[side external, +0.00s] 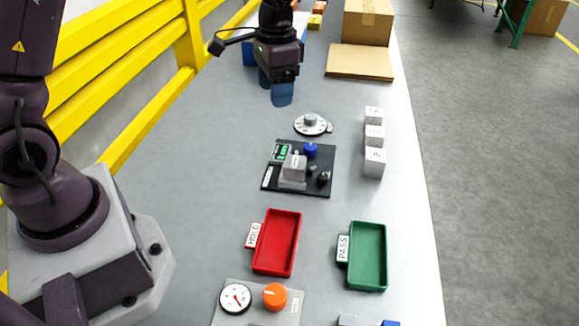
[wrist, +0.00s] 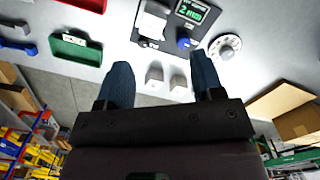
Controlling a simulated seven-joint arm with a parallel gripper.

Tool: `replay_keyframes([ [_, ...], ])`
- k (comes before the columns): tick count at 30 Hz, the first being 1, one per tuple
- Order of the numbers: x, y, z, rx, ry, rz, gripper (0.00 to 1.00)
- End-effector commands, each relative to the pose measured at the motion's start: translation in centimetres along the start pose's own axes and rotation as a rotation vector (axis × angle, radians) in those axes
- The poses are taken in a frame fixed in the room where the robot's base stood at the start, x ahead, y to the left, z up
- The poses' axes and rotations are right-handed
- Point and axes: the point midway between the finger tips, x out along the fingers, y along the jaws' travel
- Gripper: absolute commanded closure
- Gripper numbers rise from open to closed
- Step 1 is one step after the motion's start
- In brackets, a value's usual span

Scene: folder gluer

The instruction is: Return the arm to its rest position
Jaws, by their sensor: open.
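My gripper (side external: 274,92) hangs over the far part of the grey table (side external: 215,165) in the side external view, with its blue fingers pointing down. In the wrist view the two blue fingers of my gripper (wrist: 160,85) stand wide apart with nothing between them. Past the fingertips, the wrist view shows a black panel (wrist: 182,22) with a green display reading what looks like 2 and some letters, a blue knob (wrist: 184,42) and a white block (wrist: 153,20). The gripper is apart from all of these.
A round dial (side external: 312,124) and several white cubes (side external: 373,140) stand near the panel. A red HOLD tray (side external: 277,242) and green PASS tray (side external: 367,256) lie nearer. Cardboard (side external: 359,62) lies at back right. A yellow rail (side external: 130,60) runs along the left. The mid-left table is clear.

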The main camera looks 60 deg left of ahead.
Motion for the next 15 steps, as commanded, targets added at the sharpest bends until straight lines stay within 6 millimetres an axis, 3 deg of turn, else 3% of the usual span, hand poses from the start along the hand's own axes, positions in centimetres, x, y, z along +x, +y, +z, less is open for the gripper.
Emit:
replay_keyframes([
  [1, -1.8, 0.7, 1.6, -0.032, 0.025, -0.016, 0.39],
  [6, -5.9, 2.7, 6.8, -0.141, 0.105, -0.047, 0.39],
  [15, -9.8, 6.1, 15.4, -0.255, 0.304, -0.050, 0.39],
])
